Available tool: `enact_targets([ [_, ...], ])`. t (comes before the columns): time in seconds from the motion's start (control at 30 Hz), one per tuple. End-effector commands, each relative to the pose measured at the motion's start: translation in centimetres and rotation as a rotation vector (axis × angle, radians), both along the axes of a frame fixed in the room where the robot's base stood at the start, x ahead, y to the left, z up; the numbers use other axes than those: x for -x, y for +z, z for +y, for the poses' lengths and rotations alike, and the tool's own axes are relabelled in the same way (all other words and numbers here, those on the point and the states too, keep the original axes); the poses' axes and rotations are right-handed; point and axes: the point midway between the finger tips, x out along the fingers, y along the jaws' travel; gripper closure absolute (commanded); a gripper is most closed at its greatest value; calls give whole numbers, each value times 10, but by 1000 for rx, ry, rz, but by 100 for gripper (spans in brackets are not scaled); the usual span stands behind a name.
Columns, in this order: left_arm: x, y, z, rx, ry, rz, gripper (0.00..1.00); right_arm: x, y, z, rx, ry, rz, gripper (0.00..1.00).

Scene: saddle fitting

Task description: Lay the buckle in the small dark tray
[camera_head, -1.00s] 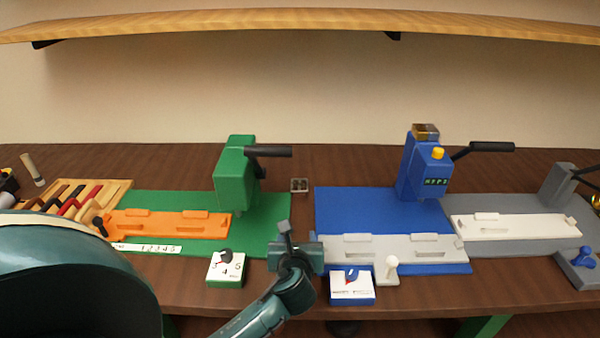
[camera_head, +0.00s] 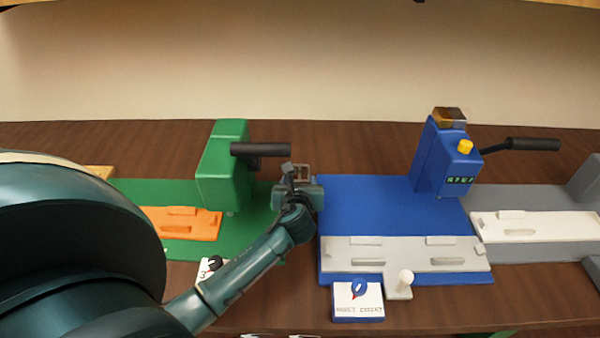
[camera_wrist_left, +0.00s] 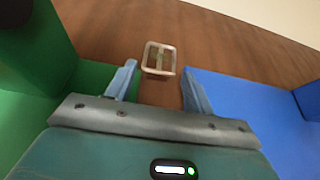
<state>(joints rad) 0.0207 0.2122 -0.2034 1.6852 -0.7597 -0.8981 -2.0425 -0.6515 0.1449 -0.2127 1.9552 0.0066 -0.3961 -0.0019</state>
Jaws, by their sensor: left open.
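The buckle (camera_wrist_left: 159,58) is a pale metal rectangular frame with a middle bar. It lies on the brown table in the strip between the green and blue mats. In the head view it shows partly, just behind my left gripper (camera_head: 297,182). In the left wrist view my left gripper (camera_wrist_left: 160,88) is open and empty, its two fingers pointing toward the buckle, which is just beyond the tips and roughly centred between them. I cannot make out a small dark tray in the current views. My right gripper is not in view.
A green press (camera_head: 224,170) with a black lever stands left of the gripper, and a blue press (camera_head: 438,160) stands to the right. A grey fixture (camera_head: 405,255) lies on the blue mat (camera_head: 365,205). The table behind the buckle is clear.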

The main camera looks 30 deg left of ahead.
Motion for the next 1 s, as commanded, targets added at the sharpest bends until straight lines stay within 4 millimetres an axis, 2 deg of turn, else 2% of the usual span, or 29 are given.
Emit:
enact_targets([
  [0.1,-13,-6,8,0,1,-1,47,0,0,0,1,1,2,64],
  [0.37,-29,-13,17,2,2,0,47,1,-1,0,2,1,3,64],
  [0.6,-55,-25,32,-1,2,0,47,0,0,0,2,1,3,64],
  [0.97,-61,-29,35,1,-1,-1,47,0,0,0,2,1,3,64],
  [1.0,-61,-29,35,1,-1,-1,50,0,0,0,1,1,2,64],
])
